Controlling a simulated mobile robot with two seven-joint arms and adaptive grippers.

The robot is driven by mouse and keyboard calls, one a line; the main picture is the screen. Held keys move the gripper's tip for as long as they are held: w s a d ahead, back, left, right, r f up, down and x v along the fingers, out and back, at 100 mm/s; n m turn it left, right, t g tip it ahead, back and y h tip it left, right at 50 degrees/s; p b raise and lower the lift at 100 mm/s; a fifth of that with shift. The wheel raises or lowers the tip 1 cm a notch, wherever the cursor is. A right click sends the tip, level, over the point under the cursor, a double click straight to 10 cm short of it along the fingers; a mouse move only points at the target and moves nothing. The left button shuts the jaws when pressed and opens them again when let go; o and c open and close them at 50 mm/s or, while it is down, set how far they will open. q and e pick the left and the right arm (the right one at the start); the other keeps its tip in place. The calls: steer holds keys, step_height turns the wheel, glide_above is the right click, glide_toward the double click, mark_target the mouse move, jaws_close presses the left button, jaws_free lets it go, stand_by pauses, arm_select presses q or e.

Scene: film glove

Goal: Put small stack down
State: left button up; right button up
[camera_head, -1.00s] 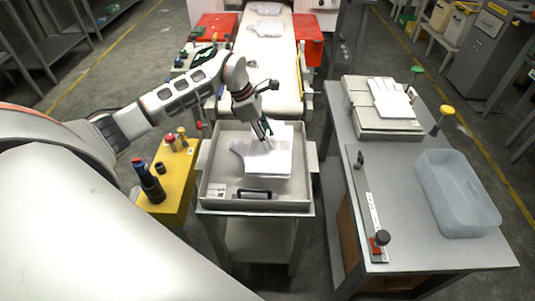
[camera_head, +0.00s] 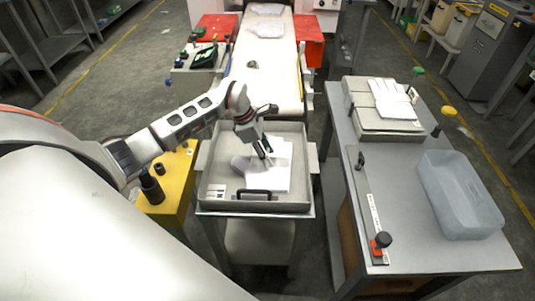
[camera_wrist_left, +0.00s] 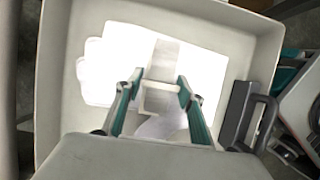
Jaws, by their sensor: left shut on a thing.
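A grey tray (camera_head: 210,195) on a stand in front of me holds a white stack of film gloves (camera_head: 272,180). My left gripper (camera_head: 266,152) is low over the tray, at the upper part of the stack. In the left wrist view the gripper (camera_wrist_left: 160,92) is shut on a small stack (camera_wrist_left: 165,125), a whitish piece between the fingers. White glove shapes (camera_wrist_left: 100,68) lie flat on the tray floor beneath. The held stack's edges blend into the white below, so I cannot tell whether they touch. My right gripper is out of view.
A black handle (camera_head: 255,194) stands at the tray's near side. A grey table (camera_head: 420,245) on the right carries a translucent bin (camera_head: 458,195) and a scale-like box (camera_head: 385,122). A yellow stand (camera_head: 180,185) is on the left. A white conveyor (camera_head: 270,85) lies beyond the tray.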

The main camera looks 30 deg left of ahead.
mark_target(254, 161)
arm_select(q)
steer(key=o, duration=1.1)
steer(key=shift+f, duration=0.1)
steer(key=v, duration=1.2)
steer(key=shift+s+p, duration=0.15)
steer(key=shift+p, duration=0.2)
